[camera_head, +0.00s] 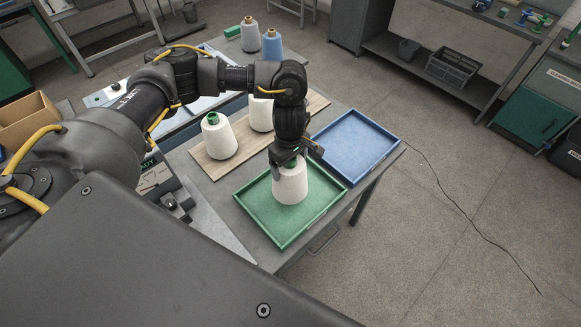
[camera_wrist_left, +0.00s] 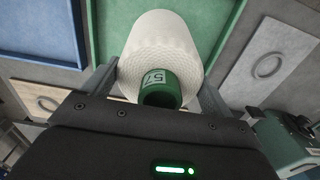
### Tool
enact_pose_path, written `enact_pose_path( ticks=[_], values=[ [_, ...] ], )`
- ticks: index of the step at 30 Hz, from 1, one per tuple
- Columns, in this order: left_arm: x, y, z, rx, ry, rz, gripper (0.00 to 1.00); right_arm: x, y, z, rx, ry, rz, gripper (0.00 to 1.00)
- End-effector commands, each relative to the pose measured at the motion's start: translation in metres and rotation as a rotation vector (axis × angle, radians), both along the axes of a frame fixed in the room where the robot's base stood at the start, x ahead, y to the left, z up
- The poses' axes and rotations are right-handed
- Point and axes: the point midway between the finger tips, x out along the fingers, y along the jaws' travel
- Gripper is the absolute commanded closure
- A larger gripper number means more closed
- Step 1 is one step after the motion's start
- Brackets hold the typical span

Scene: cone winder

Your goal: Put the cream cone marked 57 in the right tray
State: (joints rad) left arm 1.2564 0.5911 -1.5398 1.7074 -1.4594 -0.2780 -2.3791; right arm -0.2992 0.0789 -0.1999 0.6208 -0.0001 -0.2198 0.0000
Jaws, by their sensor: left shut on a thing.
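The cream cone (camera_head: 291,187) has a green tube at its tip; in the wrist view the cone (camera_wrist_left: 160,42) shows the label 57 on that tube (camera_wrist_left: 160,88). My left gripper (camera_head: 288,158) is shut on its tip end from above. The cone is upright in or just over the green tray (camera_head: 281,241); whether its base touches the tray floor I cannot tell. The blue tray (camera_head: 354,146) is empty and lies to the right of the green one in the head view. My right gripper is not in view.
Another cream cone with a green tip (camera_head: 219,137) and a partly hidden pale cone (camera_head: 260,115) stand on a wooden board (camera_head: 204,161). A grey cone (camera_head: 250,36) and a blue cone (camera_head: 272,46) stand farther back. The floor right of the table is mostly clear.

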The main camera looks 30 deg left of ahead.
Motion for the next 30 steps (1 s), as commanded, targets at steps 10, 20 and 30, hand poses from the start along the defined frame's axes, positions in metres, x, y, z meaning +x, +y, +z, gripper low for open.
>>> enact_pose_path(
  ticks=[10, 20, 30],
  values=[
    [0.004, 0.001, -0.014, -0.001, 0.004, 0.003, 0.42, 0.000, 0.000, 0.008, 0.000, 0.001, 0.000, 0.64],
    [0.006, 0.001, -0.036, 0.000, 0.000, 0.000, 0.42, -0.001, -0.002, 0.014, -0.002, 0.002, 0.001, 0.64],
    [0.005, 0.001, -0.041, 0.000, 0.000, 0.000, 0.42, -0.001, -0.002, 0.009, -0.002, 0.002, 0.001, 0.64]
  ],
)
